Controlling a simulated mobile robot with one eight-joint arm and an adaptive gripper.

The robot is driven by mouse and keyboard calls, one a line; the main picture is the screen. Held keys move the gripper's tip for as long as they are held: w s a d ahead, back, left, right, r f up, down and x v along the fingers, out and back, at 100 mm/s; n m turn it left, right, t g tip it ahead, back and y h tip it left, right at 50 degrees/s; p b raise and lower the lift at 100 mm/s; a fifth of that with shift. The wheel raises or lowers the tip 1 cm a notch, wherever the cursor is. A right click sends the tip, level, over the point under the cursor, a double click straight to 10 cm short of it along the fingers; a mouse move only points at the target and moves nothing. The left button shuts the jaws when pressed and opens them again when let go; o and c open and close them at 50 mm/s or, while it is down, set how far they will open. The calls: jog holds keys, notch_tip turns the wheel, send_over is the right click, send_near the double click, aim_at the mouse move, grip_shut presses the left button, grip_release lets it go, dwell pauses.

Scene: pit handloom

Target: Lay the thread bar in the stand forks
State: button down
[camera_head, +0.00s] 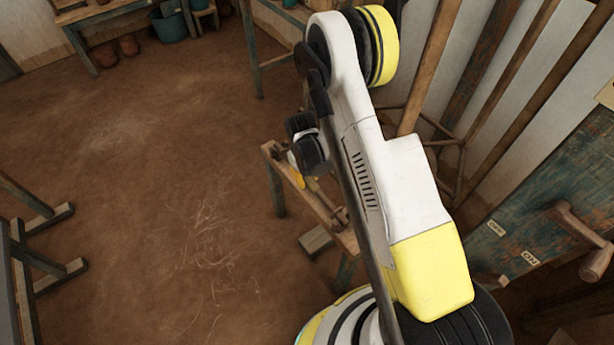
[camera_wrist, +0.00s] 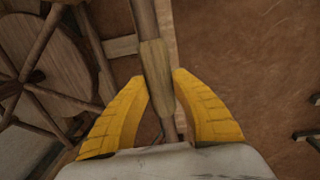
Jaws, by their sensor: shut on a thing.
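In the wrist view, my gripper (camera_wrist: 165,82) has its yellow fingers shut on the thread bar (camera_wrist: 155,58), a grey-brown rod with a paler wooden section. The bar runs from the top edge down between the fingers. In the head view, my gripper (camera_head: 297,168) points down over the low wooden stand (camera_head: 318,204), partly hidden by my wrist. Small dark fork pieces show near the stand's far end (camera_head: 276,150) and near end (camera_head: 341,216). The bar cannot be made out in the head view. I cannot tell whether it touches the forks.
A spoked wooden wheel (camera_wrist: 45,65) is at the left of the wrist view. A blue-green loom board (camera_head: 520,235) with a wooden crank (camera_head: 580,240) stands at the right. A small board (camera_head: 316,241) lies by the stand.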

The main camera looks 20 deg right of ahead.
jog(key=c, duration=1.1)
grip_release()
jog(key=s+r+m+t, duration=0.1)
jog(key=s+r+t, duration=0.15)
jog(key=r, duration=1.25)
jog(key=s+r+m+t, duration=0.1)
jog(key=s+r, duration=0.3)
jog(key=r, duration=1.1)
jog(key=s+r+t, duration=0.1)
jog(key=s+r, duration=0.1)
jog(key=s, duration=0.2)
jog(key=s+r+m+t, duration=0.1)
jog(key=s+r, duration=0.2)
jog(key=s, duration=0.2)
jog(key=s+r+t, duration=0.1)
jog(key=s+r, duration=0.1)
jog(key=s, duration=0.2)
jog(key=shift+s+r+m+t+y, duration=0.25)
jog(key=shift+s+r+m+y, duration=0.05)
jog(key=shift+s+r+y, duration=0.1)
jog(key=shift+w, duration=0.1)
